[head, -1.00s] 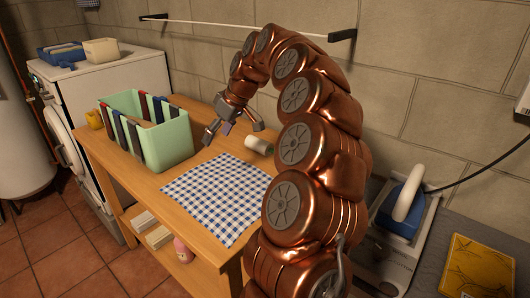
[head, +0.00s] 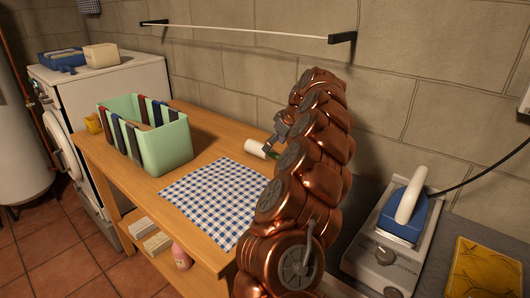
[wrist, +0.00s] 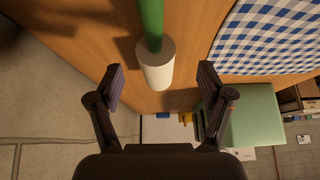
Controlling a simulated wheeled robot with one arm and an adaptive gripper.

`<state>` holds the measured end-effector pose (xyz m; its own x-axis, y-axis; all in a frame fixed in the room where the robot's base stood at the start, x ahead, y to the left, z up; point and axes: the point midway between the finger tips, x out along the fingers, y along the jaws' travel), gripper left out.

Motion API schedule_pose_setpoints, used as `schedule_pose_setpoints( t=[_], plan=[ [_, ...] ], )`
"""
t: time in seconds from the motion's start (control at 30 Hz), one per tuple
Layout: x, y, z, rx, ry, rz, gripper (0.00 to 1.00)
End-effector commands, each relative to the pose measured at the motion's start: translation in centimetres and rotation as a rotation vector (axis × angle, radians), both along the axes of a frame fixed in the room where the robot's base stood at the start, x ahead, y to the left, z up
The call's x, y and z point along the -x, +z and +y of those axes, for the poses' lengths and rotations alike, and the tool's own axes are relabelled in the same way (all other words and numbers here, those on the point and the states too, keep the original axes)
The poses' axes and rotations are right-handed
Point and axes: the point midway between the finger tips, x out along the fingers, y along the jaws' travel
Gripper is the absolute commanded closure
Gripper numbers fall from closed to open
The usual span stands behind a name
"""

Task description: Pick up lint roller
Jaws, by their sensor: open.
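The lint roller has a white cylindrical head (head: 256,149) and lies on the wooden table near the wall, behind the checkered cloth. In the wrist view its white head (wrist: 155,64) and green handle (wrist: 151,22) show, with the head ahead of and between my fingers. My gripper (wrist: 159,85) is open and empty, one finger on each side of the roller's line. In the head view my gripper (head: 272,144) is beside the roller, partly hidden by my arm, which also covers most of the handle.
A blue-and-white checkered cloth (head: 212,197) lies flat on the table (head: 203,142). A mint green bin (head: 168,148) with dark and red dividers stands at the left. An iron (head: 404,213) rests on a base at the right. A rod (head: 245,29) is mounted on the wall.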

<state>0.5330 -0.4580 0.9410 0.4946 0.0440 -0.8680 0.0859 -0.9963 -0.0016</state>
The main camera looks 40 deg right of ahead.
Motion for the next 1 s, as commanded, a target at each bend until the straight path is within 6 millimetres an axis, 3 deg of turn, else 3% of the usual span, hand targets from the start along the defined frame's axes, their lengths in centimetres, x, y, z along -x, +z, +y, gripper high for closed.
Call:
schedule_pose_setpoints(
  t=[0.4, 0.67, 1.0],
  plan=[
    [-1.9, -4.2, -0.3, -0.002, 0.001, 0.001, 0.21],
    [-2.1, -4.5, -0.4, 0.001, 0.000, -0.001, 0.21],
    [-2.1, -4.5, -0.4, 0.001, 0.000, -0.001, 0.56]
  ],
)
